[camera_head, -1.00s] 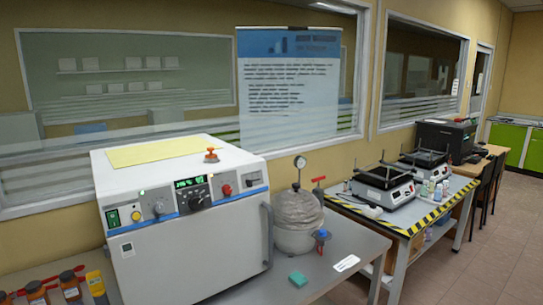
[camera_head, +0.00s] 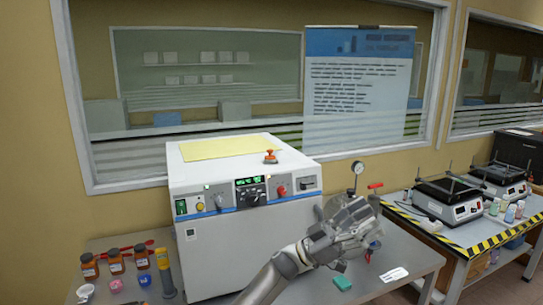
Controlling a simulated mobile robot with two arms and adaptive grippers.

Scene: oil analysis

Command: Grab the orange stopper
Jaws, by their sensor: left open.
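A small orange stopper (camera_head: 270,156) stands on the top of the white box-shaped machine (camera_head: 205,262), near its front edge and right of a yellow sheet. My left gripper (camera_head: 352,208) is right of the machine, lower than the stopper and apart from it. It is open, and no object shows between its fingers. The gripper hides most of the round metal vessel behind it. My right gripper is not in view.
A gauge (camera_head: 358,168) and a red handle (camera_head: 375,186) rise behind my left gripper. A teal block (camera_head: 342,283) lies on the grey table. Several brown bottles (camera_head: 116,261) stand left of the machine. Black-topped devices (camera_head: 452,198) stand on the striped table at right.

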